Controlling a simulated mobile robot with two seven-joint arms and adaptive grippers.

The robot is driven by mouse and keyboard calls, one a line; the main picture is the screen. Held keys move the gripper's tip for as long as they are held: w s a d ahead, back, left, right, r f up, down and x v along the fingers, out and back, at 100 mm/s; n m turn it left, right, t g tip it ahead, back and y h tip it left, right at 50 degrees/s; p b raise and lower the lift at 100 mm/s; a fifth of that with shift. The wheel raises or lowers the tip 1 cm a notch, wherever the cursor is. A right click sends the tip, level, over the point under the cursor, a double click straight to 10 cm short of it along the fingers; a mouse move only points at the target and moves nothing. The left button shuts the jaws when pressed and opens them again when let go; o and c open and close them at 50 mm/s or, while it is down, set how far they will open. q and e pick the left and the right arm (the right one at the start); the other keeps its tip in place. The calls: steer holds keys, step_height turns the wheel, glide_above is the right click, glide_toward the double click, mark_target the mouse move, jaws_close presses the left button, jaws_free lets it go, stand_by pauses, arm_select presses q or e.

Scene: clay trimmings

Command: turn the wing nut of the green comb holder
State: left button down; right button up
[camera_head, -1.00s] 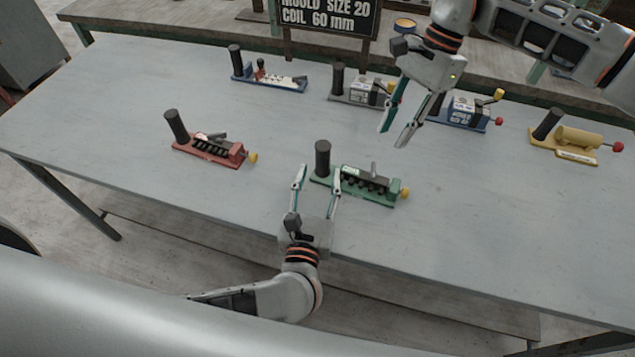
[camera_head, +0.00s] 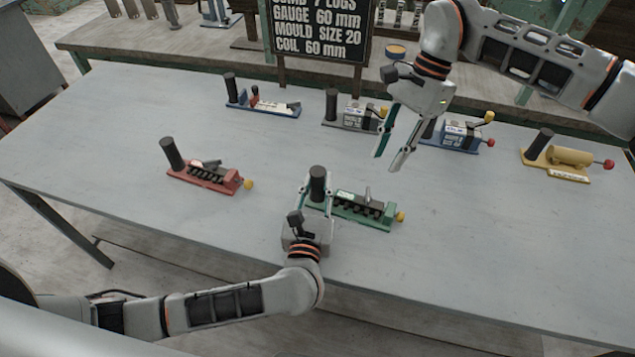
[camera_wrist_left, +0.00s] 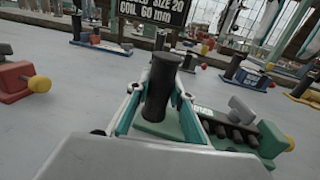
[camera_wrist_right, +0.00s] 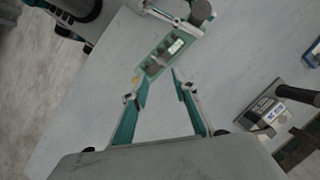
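The green comb holder (camera_head: 350,218) lies near the table's front edge. It has an upright black post (camera_head: 318,182) at its left end, a dark toothed block, a grey upright piece (camera_head: 367,194) and a yellow knob (camera_head: 400,216) at its right end. I cannot tell which part is the wing nut. My left gripper (camera_head: 317,193) has its fingers on both sides of the black post, which also shows in the left wrist view (camera_wrist_left: 160,88); it looks partly open, contact unclear. My right gripper (camera_head: 385,160) is open and empty above the table, behind the holder.
A red holder (camera_head: 205,177) stands to the left. Blue (camera_head: 265,108), grey (camera_head: 352,112) and second blue (camera_head: 458,134) devices stand behind, and a yellow one (camera_head: 560,160) at right. A black sign (camera_head: 322,28) stands at the back. The table right of the green holder is clear.

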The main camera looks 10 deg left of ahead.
mark_target(369, 194)
steer(key=shift+c, duration=0.7)
steer(key=s+a+r+m+t+h, duration=0.1)
steer(key=s+m+t, duration=0.1)
steer(key=m, duration=1.1)
steer(key=s+a+r+m+t+h, duration=0.1)
steer(key=a+r+m+h, duration=0.1)
steer(key=m, duration=1.1)
step_height(369, 194, down, 12)
steer(key=shift+d+f, duration=0.1)
jaws_close()
